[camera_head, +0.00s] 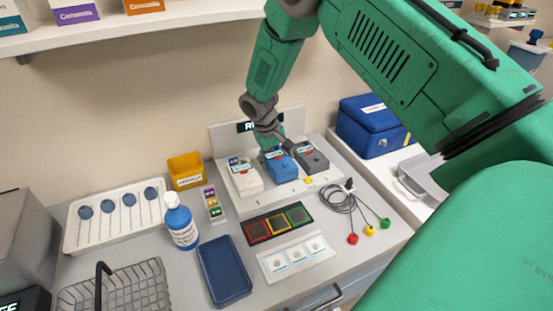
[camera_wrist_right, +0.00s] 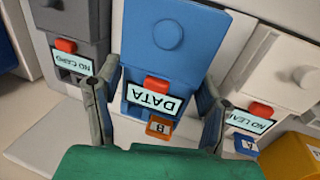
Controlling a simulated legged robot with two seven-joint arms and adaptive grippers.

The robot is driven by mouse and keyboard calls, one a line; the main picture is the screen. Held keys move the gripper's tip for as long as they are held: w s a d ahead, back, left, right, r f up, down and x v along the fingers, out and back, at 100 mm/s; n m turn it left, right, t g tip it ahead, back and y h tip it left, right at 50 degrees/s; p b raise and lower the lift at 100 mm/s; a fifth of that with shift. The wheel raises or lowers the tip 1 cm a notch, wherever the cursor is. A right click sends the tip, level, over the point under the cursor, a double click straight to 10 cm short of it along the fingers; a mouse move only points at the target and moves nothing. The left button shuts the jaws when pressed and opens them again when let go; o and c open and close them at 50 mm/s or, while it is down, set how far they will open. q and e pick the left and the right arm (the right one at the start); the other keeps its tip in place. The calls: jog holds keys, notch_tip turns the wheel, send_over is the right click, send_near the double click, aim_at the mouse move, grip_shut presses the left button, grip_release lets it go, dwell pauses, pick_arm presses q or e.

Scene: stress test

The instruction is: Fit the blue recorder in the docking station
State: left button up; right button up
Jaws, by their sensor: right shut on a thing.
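The blue recorder (camera_head: 281,168) is in the middle of the white docking station (camera_head: 237,208), between a white recorder (camera_head: 245,181) and a grey recorder (camera_head: 312,160). My right gripper (camera_head: 272,146) is shut on it from above. In the right wrist view its fingers (camera_wrist_right: 155,105) lie on both sides of the blue recorder (camera_wrist_right: 170,60), whose screen reads DATA. An orange tab (camera_wrist_right: 160,127) shows at its screen end. The grey recorder reads NO CARD; the white one's label is partly hidden by a finger. I cannot tell whether the blue recorder is fully seated. My left gripper is not in view.
A yellow bin (camera_head: 187,170) stands left and a blue case (camera_head: 372,125) right. A shelf (camera_head: 150,22) overhangs the back left.

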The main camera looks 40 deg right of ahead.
jog(key=shift+f, duration=0.6)
dwell(1.8)
jog(key=o, duration=1)
jog(key=shift+c, duration=0.2)
jog(key=shift+r, duration=0.1)
jog(key=shift+d+p+v, duration=0.2)
jog(key=shift+p+v, duration=0.5)
jog(key=shift+v, duration=0.25)
jog(key=shift+d+p+v, duration=0.25)
jog(key=shift+p+v, duration=0.45)
jog(key=shift+v, duration=0.25)
jog(key=shift+s+r, duration=0.1)
jog(key=shift+s, duration=0.05)
jog(key=o, duration=0.6)
jog(key=shift+c, duration=0.2)
